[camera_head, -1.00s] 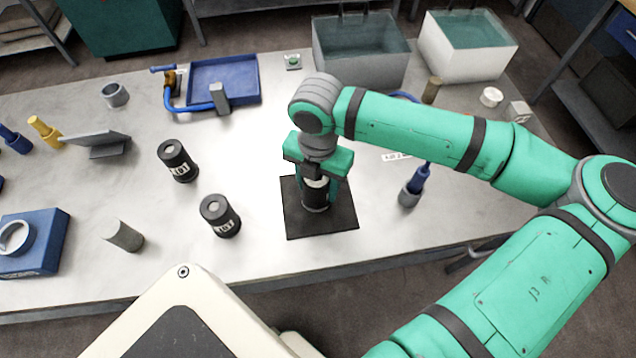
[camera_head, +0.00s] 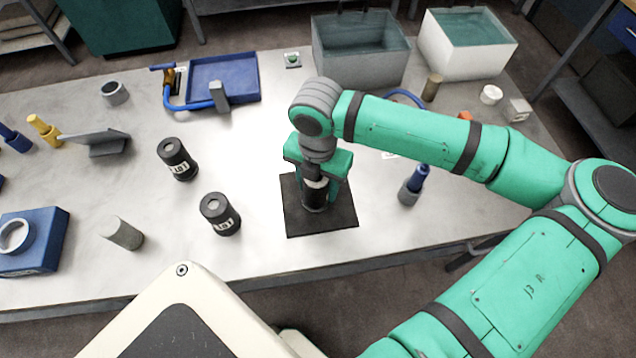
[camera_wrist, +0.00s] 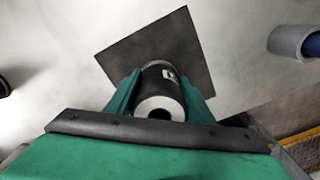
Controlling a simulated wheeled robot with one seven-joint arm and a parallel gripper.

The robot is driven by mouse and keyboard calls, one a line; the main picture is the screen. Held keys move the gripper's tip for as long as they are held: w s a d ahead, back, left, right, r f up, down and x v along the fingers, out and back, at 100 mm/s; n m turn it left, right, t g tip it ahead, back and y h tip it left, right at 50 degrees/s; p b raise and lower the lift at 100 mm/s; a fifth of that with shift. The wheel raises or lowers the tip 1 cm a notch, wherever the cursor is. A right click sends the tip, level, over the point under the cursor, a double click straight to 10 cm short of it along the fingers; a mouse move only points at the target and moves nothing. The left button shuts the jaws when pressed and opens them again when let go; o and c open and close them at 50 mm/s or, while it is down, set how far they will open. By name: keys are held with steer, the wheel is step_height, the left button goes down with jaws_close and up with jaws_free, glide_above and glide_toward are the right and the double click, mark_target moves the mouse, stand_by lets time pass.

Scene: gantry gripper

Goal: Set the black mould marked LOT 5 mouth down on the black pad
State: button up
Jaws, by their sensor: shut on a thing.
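My gripper (camera_head: 319,187) is shut on a black mould (camera_head: 314,199) with a pale band, above the middle of the black pad (camera_head: 342,217). The mould looks upright; its lower end is at or very near the pad, and I cannot tell if it touches. In the wrist view the mould (camera_wrist: 156,84) sits between the green fingers, its near end showing a white ring around a dark hole. A white label shows partly on its side, its lot number unreadable. The pad (camera_wrist: 150,45) lies beyond it. The mould's far end is hidden.
Two other black labelled moulds (camera_head: 178,160) (camera_head: 220,215) stand left of the pad. A grey cylinder (camera_head: 122,233) is further left. A blue-and-grey tool (camera_head: 413,186) stands right of the pad. A blue tray (camera_head: 235,75) and bins (camera_head: 360,65) are at the back.

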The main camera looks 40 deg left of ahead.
steer(key=o, duration=1.2)
steer(key=shift+c, duration=0.2)
step_height(320, 180, up, 11)
steer(key=shift+f, duration=0.15)
